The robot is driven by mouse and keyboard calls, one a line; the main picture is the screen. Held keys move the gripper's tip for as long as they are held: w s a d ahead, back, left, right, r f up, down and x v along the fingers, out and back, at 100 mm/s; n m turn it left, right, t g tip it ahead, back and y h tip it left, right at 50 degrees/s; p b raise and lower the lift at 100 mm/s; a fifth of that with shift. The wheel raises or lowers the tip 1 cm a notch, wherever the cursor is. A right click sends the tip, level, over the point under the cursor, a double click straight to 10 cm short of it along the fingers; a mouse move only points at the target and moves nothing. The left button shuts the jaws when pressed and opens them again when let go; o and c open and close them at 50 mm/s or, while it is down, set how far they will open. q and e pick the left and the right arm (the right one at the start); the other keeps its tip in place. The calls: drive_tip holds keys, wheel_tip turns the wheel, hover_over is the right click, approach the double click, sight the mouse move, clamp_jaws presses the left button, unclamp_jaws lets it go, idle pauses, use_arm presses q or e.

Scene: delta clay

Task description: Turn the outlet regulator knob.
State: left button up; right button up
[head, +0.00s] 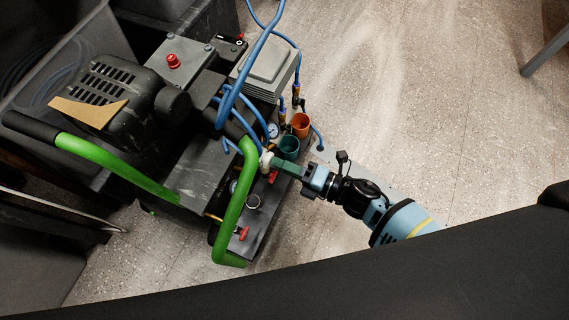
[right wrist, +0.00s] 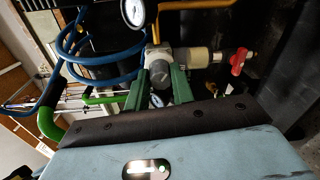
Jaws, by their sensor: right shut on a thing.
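The outlet regulator knob, a pale piece (head: 266,160), sits on the compressor's front panel beside the green frame tube. My right gripper (head: 276,164) reaches in from the right and is shut on it. In the right wrist view, the green fingers of my right gripper (right wrist: 158,78) stand on both sides of the grey regulator knob (right wrist: 158,70). The fingers hide part of the knob, so its turn angle cannot be told. My left gripper is out of view.
The compressor has a green tube handle (head: 232,205), blue hoses (head: 228,100), an orange cup (head: 300,124) and a teal cup (head: 289,146) close to my fingers. A red valve handle (right wrist: 238,60) and a round gauge (right wrist: 133,12) are near the knob.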

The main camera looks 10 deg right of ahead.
drive_tip(key=shift+n+b, duration=1.55)
drive_tip(key=shift+n, duration=1.85)
drive_tip(key=o, duration=1)
drive_tip(key=p+v, duration=0.2)
drive_tip(key=v, duration=0.5)
drive_tip(key=shift+s+d, duration=0.25)
drive_tip(key=shift+s, duration=0.1)
drive_tip(key=shift+f, duration=0.1)
